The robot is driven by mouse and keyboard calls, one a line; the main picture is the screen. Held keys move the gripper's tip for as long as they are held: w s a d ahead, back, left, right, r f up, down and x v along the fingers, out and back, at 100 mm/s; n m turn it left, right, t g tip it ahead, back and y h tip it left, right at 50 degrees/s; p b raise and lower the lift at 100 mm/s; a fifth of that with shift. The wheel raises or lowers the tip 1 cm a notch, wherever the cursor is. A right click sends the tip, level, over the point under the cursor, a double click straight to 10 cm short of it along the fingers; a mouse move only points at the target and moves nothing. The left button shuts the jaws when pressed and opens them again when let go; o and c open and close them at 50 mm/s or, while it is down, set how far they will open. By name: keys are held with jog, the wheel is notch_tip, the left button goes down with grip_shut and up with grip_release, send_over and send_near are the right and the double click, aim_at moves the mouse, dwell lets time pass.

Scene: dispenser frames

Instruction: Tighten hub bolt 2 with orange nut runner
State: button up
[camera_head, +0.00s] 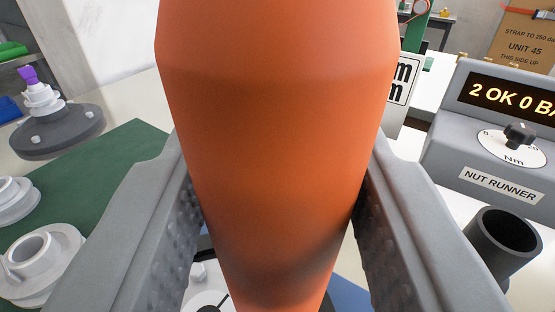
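The orange nut runner (280,130) fills the middle of the view, its thick body running from the top edge down to the bottom. My gripper (278,175) has one grey finger on each side of it and is shut on it. The runner's lower end is out of sight below the picture. A small part of a white piece with a black mark (208,300) shows behind the runner at the bottom. I cannot tell which hub bolt is below; it is hidden by the runner and fingers. The nut runner controller (470,140) at right shows "2 OK 0 BA", cut off.
A dark grey flanged disc (60,136) with a white stepped hub and purple top stands at left. A black tube holder (505,240) stands at right. A cardboard box (525,35) is behind.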

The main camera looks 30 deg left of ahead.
jog(key=shift+r, duration=3)
jog(key=shift+a, duration=0.1)
